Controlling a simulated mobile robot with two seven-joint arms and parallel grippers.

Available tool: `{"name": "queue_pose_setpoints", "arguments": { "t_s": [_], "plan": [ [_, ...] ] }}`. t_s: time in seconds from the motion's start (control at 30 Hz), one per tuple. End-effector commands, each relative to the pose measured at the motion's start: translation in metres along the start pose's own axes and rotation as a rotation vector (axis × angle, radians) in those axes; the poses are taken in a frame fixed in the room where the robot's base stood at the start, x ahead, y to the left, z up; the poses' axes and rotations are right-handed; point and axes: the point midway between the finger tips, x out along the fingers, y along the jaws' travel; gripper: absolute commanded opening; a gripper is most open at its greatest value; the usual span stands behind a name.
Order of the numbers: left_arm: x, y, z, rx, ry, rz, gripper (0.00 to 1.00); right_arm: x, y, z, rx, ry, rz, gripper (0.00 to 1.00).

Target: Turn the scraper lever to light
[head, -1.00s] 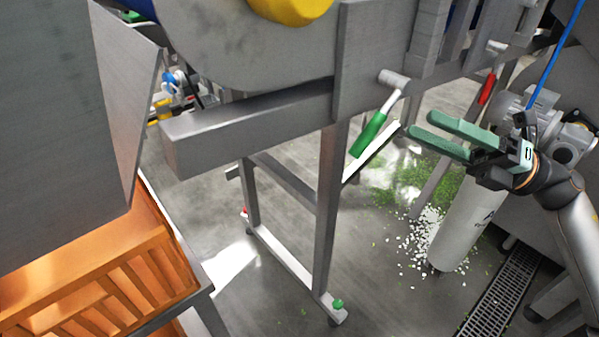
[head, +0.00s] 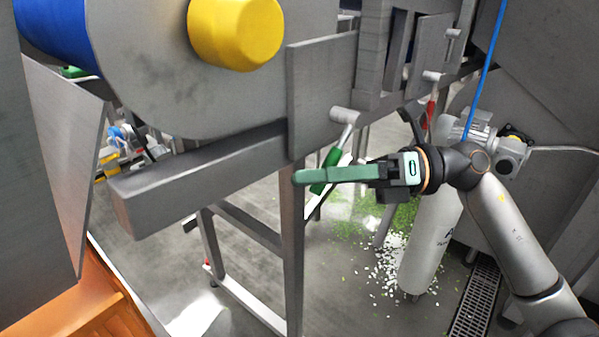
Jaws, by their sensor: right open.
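A lever with a green handle (head: 333,157) hangs from a metal pivot on the side plate of the machine frame, its handle slanting down and to the left. My right gripper (head: 300,177) is open, its green fingers pointing left and overlapping in the head view. The near finger crosses in front of the green handle, hiding its middle; handle shows above and below it. I cannot tell whether the handle lies between the fingers or touches them. A second lever with a red handle (head: 430,114) hangs farther right. My left gripper is out of view.
A grey drum with a yellow hub (head: 236,32) is above left. A metal beam (head: 190,185) and a frame leg (head: 292,250) stand left of the handle. A white cylinder (head: 428,245) stands below my right arm. Green and white scraps (head: 385,262) lie on the floor.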

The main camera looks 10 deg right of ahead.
Motion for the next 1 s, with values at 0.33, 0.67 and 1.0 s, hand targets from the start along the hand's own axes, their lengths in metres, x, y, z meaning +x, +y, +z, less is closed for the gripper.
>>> {"name": "queue_pose_setpoints", "arguments": {
  "t_s": [0.33, 0.67, 1.0],
  "plan": [
    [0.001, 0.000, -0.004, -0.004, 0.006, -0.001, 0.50, 0.021, 0.000, 0.000, 0.001, -0.001, 0.001, 0.51],
    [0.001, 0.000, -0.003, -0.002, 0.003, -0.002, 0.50, 0.021, 0.000, 0.000, 0.001, -0.001, 0.000, 0.33],
    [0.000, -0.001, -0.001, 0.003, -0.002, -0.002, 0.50, 0.020, 0.000, 0.000, 0.001, -0.001, 0.000, 0.00]
  ]
}}
